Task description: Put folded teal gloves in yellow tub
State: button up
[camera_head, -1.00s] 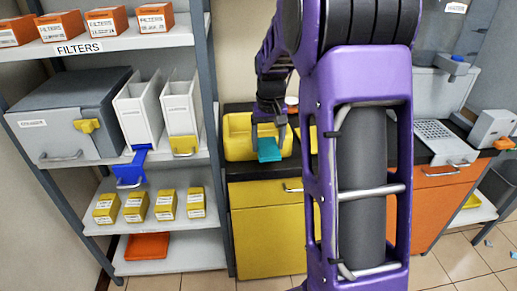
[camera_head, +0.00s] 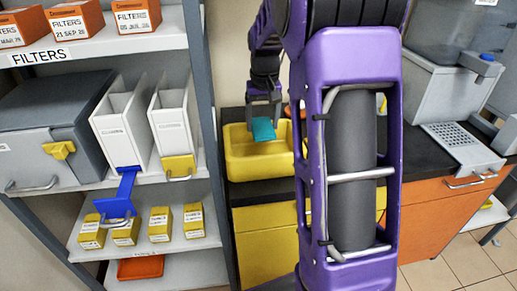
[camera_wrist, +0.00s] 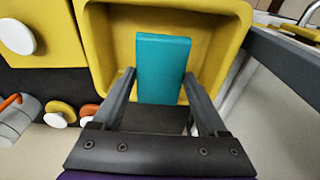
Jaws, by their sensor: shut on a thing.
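The folded teal gloves (camera_head: 263,129) look like a flat teal block. My gripper (camera_head: 264,110) is shut on them and holds them over the yellow tub (camera_head: 250,171). The tub is open at the top and stands on the dark counter. In the wrist view the gloves (camera_wrist: 161,68) sit between the two fingers of my gripper (camera_wrist: 160,88), with the tub's yellow rim (camera_wrist: 238,12) around them on the far side. Their exact height above the tub floor is hard to tell.
A grey shelf with white holders (camera_head: 125,130), a grey box (camera_head: 60,130) and yellow boxes (camera_head: 160,223) stands at the left. The dark counter (camera_head: 425,145) runs right to a perforated metal tray (camera_head: 460,145). Orange and yellow round-ended items (camera_wrist: 62,110) lie beside the tub.

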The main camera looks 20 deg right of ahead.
aim_at(264, 129)
notch_tip(264, 129, down, 9)
jog(key=shift+s+f+b, duration=0.1)
jog(key=shift+f+b, duration=0.05)
jog(key=shift+b, duration=0.6)
jog(key=shift+f, duration=0.1)
jog(key=o, duration=1.2)
jog(key=r, duration=0.4)
jog(key=s+r+p, duration=0.1)
jog(key=r, duration=0.3)
jog(key=r+p, duration=0.1)
jog(key=r, duration=0.3)
jog(key=shift+s+a+r, duration=0.1)
jog(key=shift+s+a, duration=0.05)
jog(key=shift+s, duration=0.05)
